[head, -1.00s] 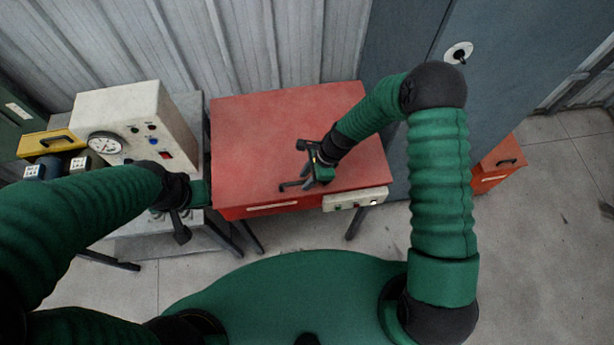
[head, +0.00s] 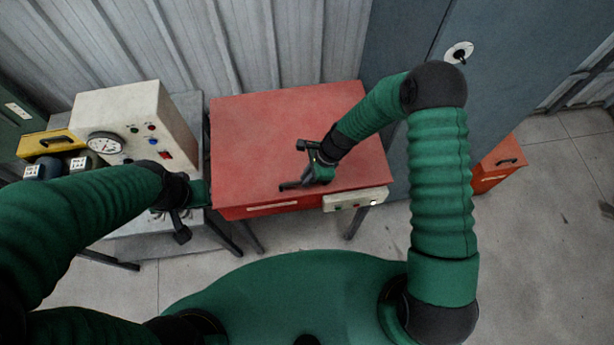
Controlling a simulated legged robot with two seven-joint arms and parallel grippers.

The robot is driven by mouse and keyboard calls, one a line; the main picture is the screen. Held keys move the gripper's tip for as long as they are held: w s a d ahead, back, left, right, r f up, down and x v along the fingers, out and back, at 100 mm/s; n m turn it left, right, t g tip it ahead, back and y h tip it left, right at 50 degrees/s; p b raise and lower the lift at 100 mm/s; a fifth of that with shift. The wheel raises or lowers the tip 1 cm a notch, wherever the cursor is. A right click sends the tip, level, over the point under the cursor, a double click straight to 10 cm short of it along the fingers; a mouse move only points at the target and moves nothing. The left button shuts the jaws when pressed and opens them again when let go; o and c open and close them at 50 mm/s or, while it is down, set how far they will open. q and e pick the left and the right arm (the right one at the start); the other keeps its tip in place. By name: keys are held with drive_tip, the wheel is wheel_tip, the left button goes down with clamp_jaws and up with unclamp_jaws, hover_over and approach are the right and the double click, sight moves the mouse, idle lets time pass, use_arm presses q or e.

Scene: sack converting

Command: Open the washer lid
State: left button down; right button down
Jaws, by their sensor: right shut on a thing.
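The washer is a red box with a flat red lid (head: 260,130) on top, which lies level and looks closed. A dark bar handle (head: 289,185) sits near the lid's front edge. My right gripper (head: 312,172) reaches down over the front part of the lid and is shut on the handle; its fingers hide part of the handle. My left gripper (head: 180,226) hangs to the left of the washer, in front of the grey table, and its jaws are too unclear to tell their state.
A white control strip (head: 355,199) is on the washer's front right. A grey table (head: 196,120) at left carries a cream box with a gauge (head: 122,115). A blue-grey cabinet (head: 540,80) stands behind right, a red box (head: 500,165) beside it. The floor in front is clear.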

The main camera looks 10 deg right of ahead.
drive_tip(key=shift+w+a+r, duration=0.15)
idle(0.5)
drive_tip(key=w+r+g+p, duration=0.1)
drive_tip(key=w+r+p, duration=0.3)
drive_tip(key=r, duration=0.7)
drive_tip(key=w+r+g+p, duration=0.1)
drive_tip(key=w+r+p, duration=0.3)
drive_tip(key=w+r, duration=0.3)
wheel_tip(320, 180, up, 5)
drive_tip(key=shift+r+m+g+p, duration=0.1)
drive_tip(key=shift+m+g+p, duration=0.2)
